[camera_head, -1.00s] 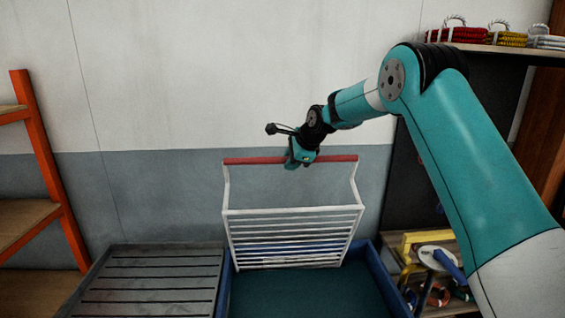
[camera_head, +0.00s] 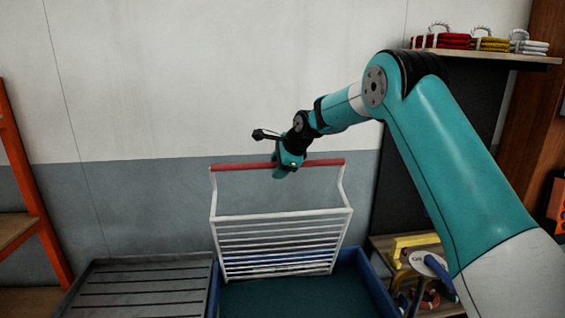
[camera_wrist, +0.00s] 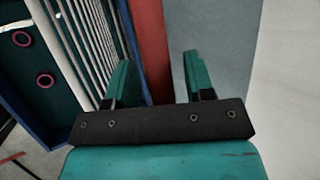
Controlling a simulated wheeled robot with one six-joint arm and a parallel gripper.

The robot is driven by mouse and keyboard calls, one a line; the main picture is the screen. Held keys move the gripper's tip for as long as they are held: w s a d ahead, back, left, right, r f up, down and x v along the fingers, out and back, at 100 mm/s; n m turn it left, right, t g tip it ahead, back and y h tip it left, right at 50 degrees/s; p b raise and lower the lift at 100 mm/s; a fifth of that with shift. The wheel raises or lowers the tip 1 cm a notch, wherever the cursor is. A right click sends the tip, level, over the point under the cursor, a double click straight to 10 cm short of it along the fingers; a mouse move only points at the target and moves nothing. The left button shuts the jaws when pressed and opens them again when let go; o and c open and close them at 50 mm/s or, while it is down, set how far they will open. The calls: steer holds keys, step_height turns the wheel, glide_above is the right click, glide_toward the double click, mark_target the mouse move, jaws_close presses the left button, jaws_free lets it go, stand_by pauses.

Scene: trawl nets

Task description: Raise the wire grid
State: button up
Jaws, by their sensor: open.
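The white wire grid (camera_head: 283,217) stands tilted up at the back of a blue tub (camera_head: 374,284). Its lower edge is at the tub. Its red handle bar (camera_head: 325,162) runs across the top, held by two bent white side arms. My gripper (camera_head: 284,171) is at the middle of this bar. In the wrist view, the red bar (camera_wrist: 153,45) runs between the two teal fingers of my gripper (camera_wrist: 158,80), with gaps beside it, so the jaws are open. The grid's white wires (camera_wrist: 85,40) show left of the bar. The fingers' contact with the bar cannot be told.
A dark slatted surface (camera_head: 140,285) adjoins the tub on the left. An orange-framed shelf (camera_head: 32,190) stands further left. A shelf with coiled ropes (camera_head: 480,50) is at upper right. A yellow item (camera_head: 412,243) lies low right. A plain wall is behind.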

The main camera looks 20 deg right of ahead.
steer(key=b+v, duration=0.4)
steer(key=v, duration=1.3)
steer(key=shift+s+r+b, duration=0.15)
steer(key=shift+b, duration=0.15)
steer(key=shift+a, duration=0.1)
steer(key=s+a+f+n+g+y+b, duration=0.1)
steer(key=s+a+f+n+g, duration=0.1)
steer(key=s+a+f+n, duration=0.5)
steer(key=s+a+f+n+g+y+b, duration=0.1)
steer(key=s+a+f+n+g+b, duration=0.1)
steer(key=s+a+n, duration=0.8)
steer(key=s+a+f+n+g, duration=0.1)
steer(key=s+f+n, duration=0.2)
steer(key=s, duration=0.4)
steer(key=s+a+f+n+g+b, duration=0.1)
steer(key=s+a+f+n, duration=0.1)
steer(key=s, duration=0.5)
steer(key=s+a+f+n+g, duration=0.1)
steer(key=s+f+n, duration=0.3)
steer(key=s+n, duration=0.1)
steer(key=shift+s+a+f+n+h, duration=0.25)
steer(key=shift+s+a+n+h, duration=0.05)
steer(key=shift+s, duration=0.6)
